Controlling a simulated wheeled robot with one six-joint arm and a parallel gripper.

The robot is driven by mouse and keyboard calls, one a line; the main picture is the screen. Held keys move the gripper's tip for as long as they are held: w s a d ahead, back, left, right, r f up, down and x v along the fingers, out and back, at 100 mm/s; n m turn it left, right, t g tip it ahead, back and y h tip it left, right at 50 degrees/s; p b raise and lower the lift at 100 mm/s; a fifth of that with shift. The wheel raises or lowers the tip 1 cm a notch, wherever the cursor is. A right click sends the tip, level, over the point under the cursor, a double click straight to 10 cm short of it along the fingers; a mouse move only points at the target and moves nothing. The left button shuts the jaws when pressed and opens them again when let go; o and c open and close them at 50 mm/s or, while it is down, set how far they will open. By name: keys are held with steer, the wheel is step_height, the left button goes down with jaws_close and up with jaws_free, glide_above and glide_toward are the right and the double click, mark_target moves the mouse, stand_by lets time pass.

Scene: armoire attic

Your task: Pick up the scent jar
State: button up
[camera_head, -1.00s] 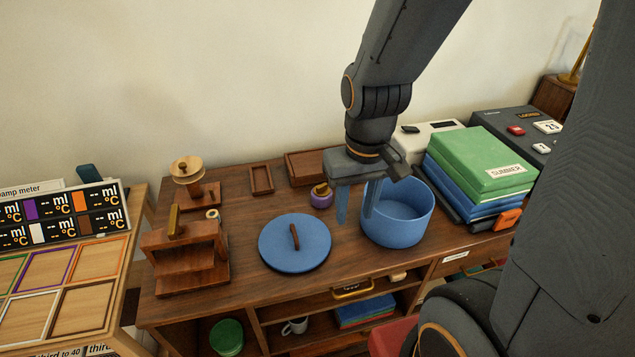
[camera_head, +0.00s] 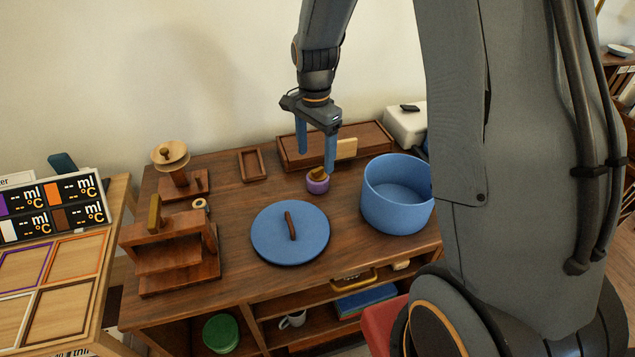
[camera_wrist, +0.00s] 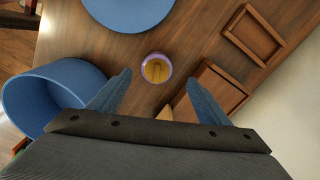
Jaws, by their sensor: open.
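The scent jar (camera_head: 318,183) is a small round purple jar with a brass-coloured top. It stands on the wooden dresser top between the blue lid and the blue pot. In the wrist view the jar (camera_wrist: 157,68) lies ahead of the fingertips, roughly midway between them. My gripper (camera_head: 316,162) is open and empty, with its blue fingers pointing down just above and behind the jar. In the head view the right finger partly overlaps the jar's top. The gripper (camera_wrist: 157,80) shows both fingers spread in the wrist view.
A blue pot (camera_head: 378,212) stands to the right of the jar, and a blue lid (camera_head: 270,238) lies to the left. A long wooden box (camera_head: 290,151) and a small tray (camera_head: 252,165) lie behind. A wooden stand (camera_head: 170,258) is at the left.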

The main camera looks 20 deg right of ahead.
mark_target(318, 169)
steer(key=shift+s+d+f+p, duration=0.15)
steer(key=shift+f+p, duration=0.2)
steer(key=shift+f, duration=1.25)
steer(key=shift+s+d+f+p, duration=0.1)
steer(key=shift+f+p, duration=0.25)
steer(key=shift+f, duration=1.2)
steer(key=c, duration=1.4)
